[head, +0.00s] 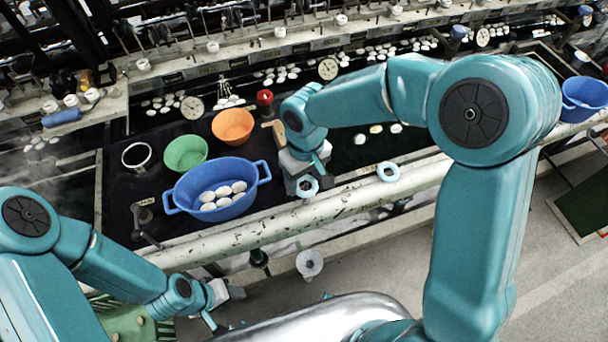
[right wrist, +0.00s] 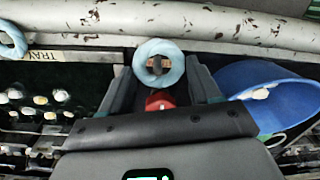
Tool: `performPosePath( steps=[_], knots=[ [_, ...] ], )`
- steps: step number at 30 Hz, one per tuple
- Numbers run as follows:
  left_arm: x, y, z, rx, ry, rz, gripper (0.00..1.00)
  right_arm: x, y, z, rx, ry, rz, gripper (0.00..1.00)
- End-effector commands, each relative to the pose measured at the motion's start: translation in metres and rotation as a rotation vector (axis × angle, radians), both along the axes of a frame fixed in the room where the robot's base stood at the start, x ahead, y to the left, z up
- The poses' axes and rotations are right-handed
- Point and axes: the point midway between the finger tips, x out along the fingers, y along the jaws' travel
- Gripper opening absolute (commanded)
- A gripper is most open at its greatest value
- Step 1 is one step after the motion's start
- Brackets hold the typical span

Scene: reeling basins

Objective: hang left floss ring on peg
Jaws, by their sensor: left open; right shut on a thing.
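A light blue floss ring (head: 307,186), the left one of two, is at the tip of my right gripper (head: 304,174), by the bench's front edge. The right wrist view shows this ring (right wrist: 159,64) at the tip of my right gripper (right wrist: 160,75), which is shut on it. A second floss ring (head: 388,171) lies further right by the front rail; part of it shows in the right wrist view (right wrist: 11,40). My left gripper (head: 221,305) is open and empty, low in front of the bench. I cannot pick out the peg with certainty.
A blue tub (head: 213,215) with white cocoons stands left of my right gripper. Behind it are a green bowl (head: 185,153), an orange bowl (head: 232,127) and a red knob (head: 264,97). A pale rail (head: 240,232) runs along the bench front.

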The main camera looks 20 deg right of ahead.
Motion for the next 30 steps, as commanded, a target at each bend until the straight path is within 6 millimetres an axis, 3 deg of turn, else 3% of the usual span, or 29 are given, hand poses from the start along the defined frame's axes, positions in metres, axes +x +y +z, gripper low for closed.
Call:
performPosePath(
  steps=[12,13,15,25,30],
  knots=[
    [0.0,0.0,-0.007,0.0,0.0,0.0,0.52,0.0,0.0,-0.008,0.0,0.0,0.0,0.47],
    [0.0,0.0,-0.007,0.0,0.0,0.0,0.52,0.0,0.0,-0.008,0.0,0.0,0.0,0.69],
    [0.0,0.0,-0.007,0.0,0.0,0.0,0.52,0.0,0.0,-0.008,0.0,0.0,0.0,0.91],
    [0.0,0.0,-0.007,0.0,0.0,0.0,0.52,0.0,0.0,-0.006,0.0,0.0,0.0,0.92],
    [0.0,0.0,-0.009,0.0,0.0,0.0,0.52,0.002,-0.001,0.017,0.001,-0.006,-0.001,0.92]
  ],
)
